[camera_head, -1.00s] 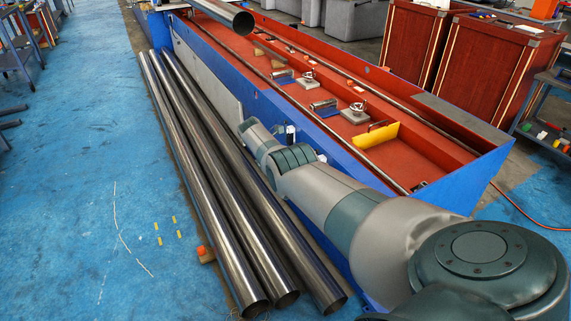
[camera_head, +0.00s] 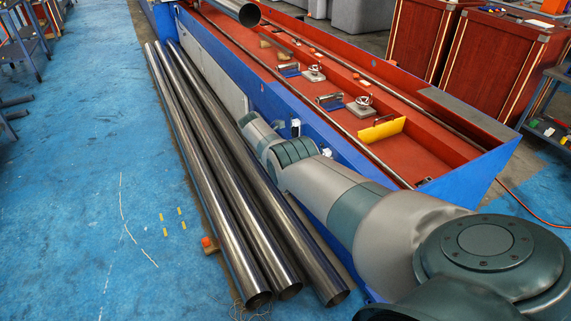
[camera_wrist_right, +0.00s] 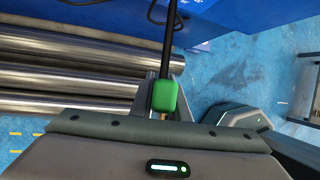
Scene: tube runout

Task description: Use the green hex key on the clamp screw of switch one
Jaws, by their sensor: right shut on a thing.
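The green hex key (camera_wrist_right: 164,96) shows in the right wrist view, its green handle between the fingers of my right gripper (camera_wrist_right: 164,88). The gripper is shut on it. The key's black shaft runs up to the picture's top edge, so its tip is out of view. Small pale fittings (camera_head: 295,127) sit on the blue side wall in the head view. I cannot tell which is switch one, and no clamp screw can be made out. A pale outlined part shows beside the shaft in the wrist view. My left gripper is not in view.
Several long steel tubes (camera_head: 215,170) lie on the floor beside the blue-walled trough (camera_head: 340,155). My right arm stretches along that wall. A yellow plate (camera_head: 381,131) stands inside the red trough. The blue floor at left is mostly clear.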

